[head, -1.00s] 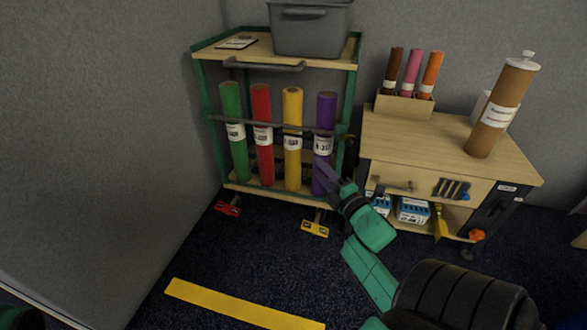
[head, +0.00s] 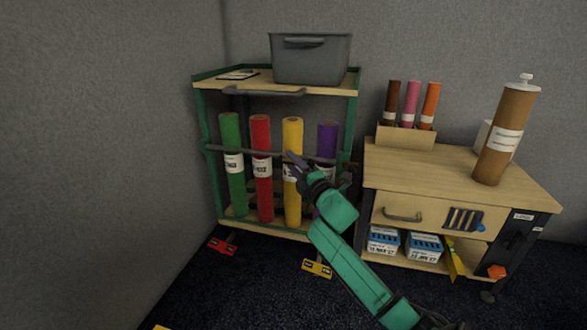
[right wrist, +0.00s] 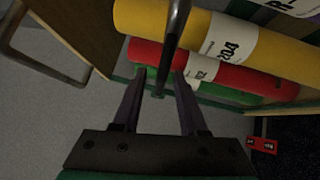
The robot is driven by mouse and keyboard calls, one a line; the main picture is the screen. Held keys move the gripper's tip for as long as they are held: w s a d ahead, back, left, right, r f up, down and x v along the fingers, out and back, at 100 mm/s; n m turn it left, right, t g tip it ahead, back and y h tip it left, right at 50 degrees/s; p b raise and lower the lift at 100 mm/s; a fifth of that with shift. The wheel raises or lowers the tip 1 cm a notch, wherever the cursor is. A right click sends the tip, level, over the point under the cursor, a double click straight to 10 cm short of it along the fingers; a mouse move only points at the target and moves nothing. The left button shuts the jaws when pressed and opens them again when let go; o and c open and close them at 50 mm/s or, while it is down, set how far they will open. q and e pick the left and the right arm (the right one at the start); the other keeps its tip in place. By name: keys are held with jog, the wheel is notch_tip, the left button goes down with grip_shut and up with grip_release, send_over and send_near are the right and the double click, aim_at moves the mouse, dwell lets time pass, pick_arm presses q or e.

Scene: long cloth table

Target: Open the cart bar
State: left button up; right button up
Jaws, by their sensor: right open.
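The cart bar (head: 240,152) is a thin grey rod running across the front of the green-framed cart (head: 212,190), in front of several upright coloured rolls. It is in place across the cart. In the right wrist view the bar (right wrist: 171,40) comes down between the fingertips. My right gripper (head: 291,162) is open at the bar, in front of the yellow roll (head: 292,135). Its fingers also show in the right wrist view (right wrist: 158,82), one on each side of the bar. I cannot tell whether they touch it. My left gripper is out of view.
A grey bin (head: 311,62) stands on the cart top, above a grey handle (head: 262,91). A wooden cabinet (head: 440,165) with rolls on it stands close at right. Red (head: 222,245) and yellow (head: 317,268) pedals stick out below the cart. A grey wall bounds the left.

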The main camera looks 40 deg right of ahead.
grip_shut()
dwell(1.4)
